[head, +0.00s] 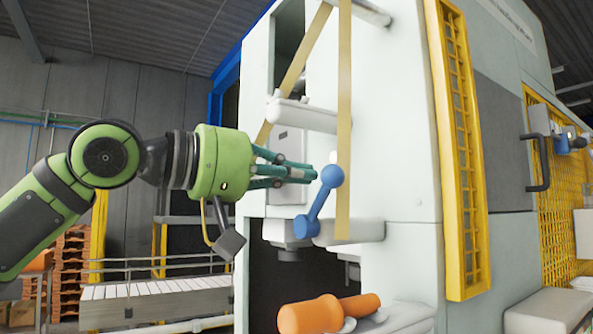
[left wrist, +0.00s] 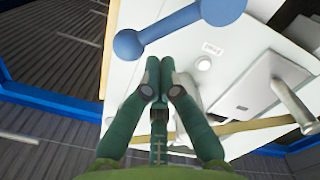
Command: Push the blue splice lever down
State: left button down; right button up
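The blue splice lever (head: 318,203) is on the white machine body. It tilts upward to the right, with a round knob (head: 331,176) at its upper end. In the left wrist view the lever (left wrist: 180,27) crosses the top, just beyond the fingertips. My left gripper (head: 315,175) comes in from the left at about knob height, its fingertips just left of the knob. Its green fingers lie close together in the left wrist view (left wrist: 160,62), with nothing seen between them. I cannot tell whether they touch the lever. My right gripper is not in view.
A tan strip (head: 343,130) runs vertically behind the lever. White rollers (head: 302,113) stick out above and below the gripper. Orange cylinders (head: 328,312) lie at the bottom. A yellow guard (head: 460,150) stands to the right, and a conveyor (head: 155,300) runs at the lower left.

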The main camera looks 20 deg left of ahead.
aim_at(318, 201)
pick_arm(q)
jog(key=shift+w+f, duration=0.1)
jog(key=shift+w, duration=0.05)
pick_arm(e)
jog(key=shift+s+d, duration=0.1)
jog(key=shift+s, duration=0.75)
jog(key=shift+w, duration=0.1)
pick_arm(q)
jog(key=shift+d+f+m, duration=0.15)
jog(key=shift+d+m, duration=0.1)
jog(key=shift+m, duration=0.25)
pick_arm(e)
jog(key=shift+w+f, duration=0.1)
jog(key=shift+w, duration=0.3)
pick_arm(q)
jog(key=shift+s+d+m, duration=0.1)
jog(key=shift+s+m, duration=0.15)
jog(key=shift+m, duration=0.05)
jog(key=shift+s+d+f+m+y, duration=0.1)
jog(key=shift+s+d+f+m, duration=0.35)
jog(key=shift+m, duration=0.8)
jog(key=shift+s+d+f+m+y, duration=0.1)
jog(key=shift+s+d+f+m, duration=0.35)
jog(key=shift+m, duration=0.75)
jog(key=shift+s+d+f+m+y, duration=0.1)
jog(key=shift+s+d+f+m, duration=0.1)
jog(key=shift+d+f+m, duration=0.75)
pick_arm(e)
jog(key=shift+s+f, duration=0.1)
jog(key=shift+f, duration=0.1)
